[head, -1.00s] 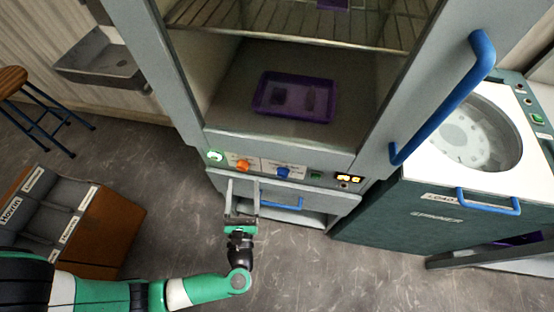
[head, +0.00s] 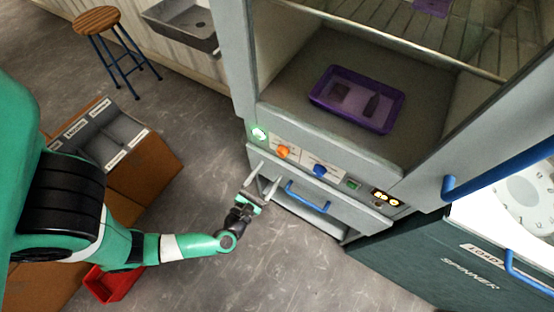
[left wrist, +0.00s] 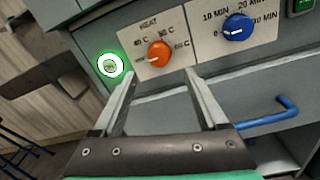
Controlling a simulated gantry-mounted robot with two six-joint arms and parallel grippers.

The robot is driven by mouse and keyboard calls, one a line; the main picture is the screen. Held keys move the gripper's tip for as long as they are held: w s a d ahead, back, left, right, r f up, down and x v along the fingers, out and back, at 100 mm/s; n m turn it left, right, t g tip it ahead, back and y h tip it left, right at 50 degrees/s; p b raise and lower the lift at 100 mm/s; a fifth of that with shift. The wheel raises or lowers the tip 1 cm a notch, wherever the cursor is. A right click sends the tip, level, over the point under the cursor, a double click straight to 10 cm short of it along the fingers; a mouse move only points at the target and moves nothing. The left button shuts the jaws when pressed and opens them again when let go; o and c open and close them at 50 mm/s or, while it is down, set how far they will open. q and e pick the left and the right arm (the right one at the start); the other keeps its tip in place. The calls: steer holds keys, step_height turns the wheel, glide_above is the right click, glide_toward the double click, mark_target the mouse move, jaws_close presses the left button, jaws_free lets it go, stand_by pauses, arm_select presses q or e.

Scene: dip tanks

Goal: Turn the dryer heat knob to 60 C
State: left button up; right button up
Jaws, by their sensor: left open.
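The dryer heat knob (head: 283,152) is orange and sits on a white label plate on the dryer's front panel. In the left wrist view the heat knob (left wrist: 158,54) shows a white mark pointing left and slightly down, away from the right-hand 60 C label (left wrist: 183,44). My left gripper (head: 269,174) is open and empty, just below the panel. In the left wrist view its two fingers (left wrist: 161,76) are spread below the knob, apart from it. My right gripper is not in view.
A blue timer knob (left wrist: 237,27) is right of the heat knob; a lit green-ringed button (left wrist: 110,66) is left of it. A blue drawer handle (head: 307,197) is below. A purple tray (head: 330,104) lies inside the open dryer. The spinner (head: 470,265) stands at right.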

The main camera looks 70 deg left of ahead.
mark_target(280, 155)
arm_select(q)
steer(key=b+x, duration=0.1)
steer(key=x, duration=0.5)
steer(key=shift+w+a, duration=0.1)
steer(key=shift+a, duration=0.05)
jaws_close()
